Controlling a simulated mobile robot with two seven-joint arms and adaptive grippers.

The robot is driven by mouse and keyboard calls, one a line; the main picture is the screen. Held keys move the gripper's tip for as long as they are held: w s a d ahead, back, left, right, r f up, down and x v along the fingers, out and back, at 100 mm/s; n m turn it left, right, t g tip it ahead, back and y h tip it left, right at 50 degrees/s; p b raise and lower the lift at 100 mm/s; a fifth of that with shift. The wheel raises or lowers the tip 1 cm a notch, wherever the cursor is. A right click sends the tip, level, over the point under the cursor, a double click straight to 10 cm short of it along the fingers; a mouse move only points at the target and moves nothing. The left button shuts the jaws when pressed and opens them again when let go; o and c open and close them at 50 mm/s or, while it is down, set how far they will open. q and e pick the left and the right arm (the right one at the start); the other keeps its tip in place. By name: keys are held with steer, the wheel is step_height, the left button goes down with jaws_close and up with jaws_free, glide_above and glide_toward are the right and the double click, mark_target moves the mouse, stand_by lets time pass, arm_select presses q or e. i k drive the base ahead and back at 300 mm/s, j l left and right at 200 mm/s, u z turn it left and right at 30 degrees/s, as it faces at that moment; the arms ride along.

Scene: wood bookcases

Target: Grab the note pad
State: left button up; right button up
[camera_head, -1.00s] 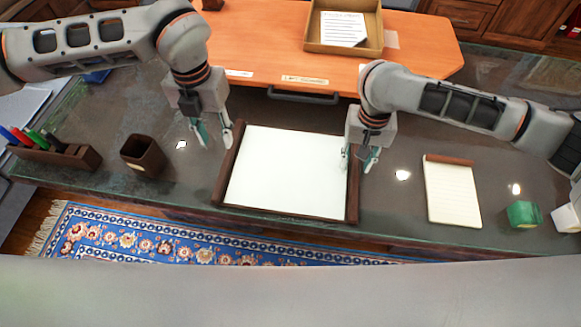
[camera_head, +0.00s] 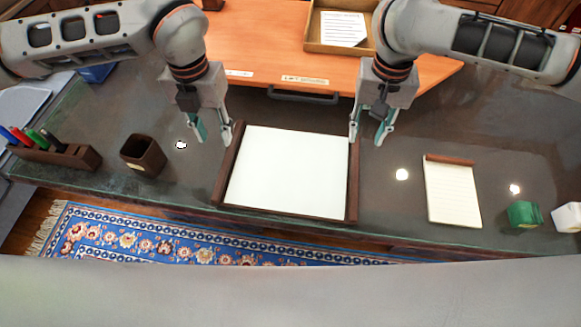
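The note pad (camera_head: 452,195) is a cream lined pad with a brown top binding. It lies flat on the dark desk top at the right. My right gripper (camera_head: 367,142) is open and empty, above the right edge of the desk blotter and to the left of the note pad, apart from it. My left gripper (camera_head: 214,138) is open and empty near the blotter's upper left corner, far from the pad. The whole note pad is visible.
A white desk blotter (camera_head: 287,172) with dark wood sides lies in the middle. A green object (camera_head: 523,214) and a white one (camera_head: 567,217) stand right of the pad. A brown cup (camera_head: 143,155) and pen holder (camera_head: 55,152) are at left. A paper tray (camera_head: 318,36) is behind.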

mark_target(451, 198)
steer(key=k, duration=1.5)
